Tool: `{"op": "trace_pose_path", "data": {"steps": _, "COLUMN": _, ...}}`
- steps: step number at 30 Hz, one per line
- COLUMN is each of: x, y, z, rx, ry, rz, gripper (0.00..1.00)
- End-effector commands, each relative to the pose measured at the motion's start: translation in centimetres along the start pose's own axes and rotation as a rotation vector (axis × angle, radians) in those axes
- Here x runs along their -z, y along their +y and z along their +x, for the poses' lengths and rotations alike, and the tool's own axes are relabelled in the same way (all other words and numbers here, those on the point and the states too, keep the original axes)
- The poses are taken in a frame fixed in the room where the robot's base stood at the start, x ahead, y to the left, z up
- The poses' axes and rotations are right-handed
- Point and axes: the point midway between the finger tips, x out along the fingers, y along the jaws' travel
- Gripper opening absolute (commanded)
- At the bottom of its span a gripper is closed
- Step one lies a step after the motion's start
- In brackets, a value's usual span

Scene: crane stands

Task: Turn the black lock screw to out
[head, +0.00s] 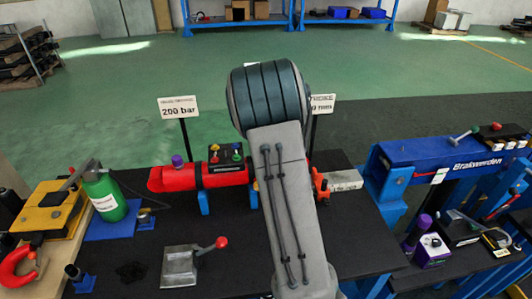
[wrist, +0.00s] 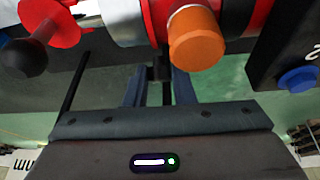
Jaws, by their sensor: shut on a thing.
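My gripper (wrist: 160,84) shows in the wrist view, with its two bluish fingers on either side of a small dark part. This part looks like the black lock screw (wrist: 160,72), just below the silver and red cylinder body (wrist: 130,22). Most of the screw is hidden, so its turn position cannot be read. In the head view my arm hides the gripper and the screw. The red cylinder (head: 168,179) lies on blue supports to the left of my arm. An orange knob (wrist: 196,38) sits close to the fingers in the wrist view.
An orange clamp-like part (head: 320,185) is right of my arm. A grey block with a red-knobbed lever (head: 180,267) lies in front. A green bottle (head: 107,198) stands left.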

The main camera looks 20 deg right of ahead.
Motion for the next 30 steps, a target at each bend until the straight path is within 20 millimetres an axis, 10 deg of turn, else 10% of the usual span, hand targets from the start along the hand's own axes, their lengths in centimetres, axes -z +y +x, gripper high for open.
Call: {"op": "trace_pose_path", "data": {"steps": 30, "x": 0.20, "y": 0.90, "z": 0.21, "rx": 0.448, "ry": 0.000, "rz": -0.373, "gripper": 0.00}}
